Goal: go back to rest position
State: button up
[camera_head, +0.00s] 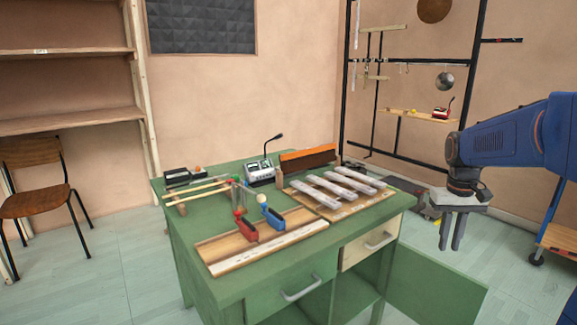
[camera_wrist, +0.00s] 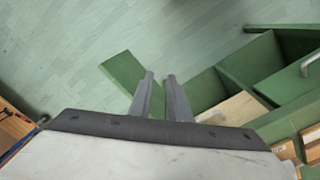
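My gripper (camera_head: 450,247) hangs in the air to the right of the green desk (camera_head: 222,292), with its fingers pointing down. In the wrist view my gripper (camera_wrist: 160,76) shows two grey fingers with a narrow gap between them and nothing in the gap. Below it are the floor and the desk's open green door (camera_wrist: 125,82). My blue arm (camera_head: 510,135) reaches in from the right edge of the head view.
On the desk are a wooden board (camera_head: 225,247) with red and blue tools, several pale bars (camera_head: 345,180), and a small device with a microphone (camera_head: 259,170). The open door (camera_head: 430,285) juts out right. A black rack (camera_head: 345,100) stands behind; a chair (camera_head: 35,185) is left.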

jog(key=s+a+f+t, duration=0.1)
jog(key=s+a, duration=0.3)
jog(key=s, duration=0.4)
jog(key=s+a+f+n+t, duration=0.1)
jog(key=s+a+t, duration=0.1)
jog(key=s+a, duration=0.3)
jog(key=s+a+f+t, duration=0.1)
jog(key=s+a, duration=0.4)
jog(key=s, duration=0.6)
jog(key=shift+s+a+f+n+t+y, duration=0.15)
jog(key=shift+s+f+n+t+y, duration=0.15)
jog(key=shift+f+n+t, duration=0.15)
jog(key=shift+r, duration=0.15)
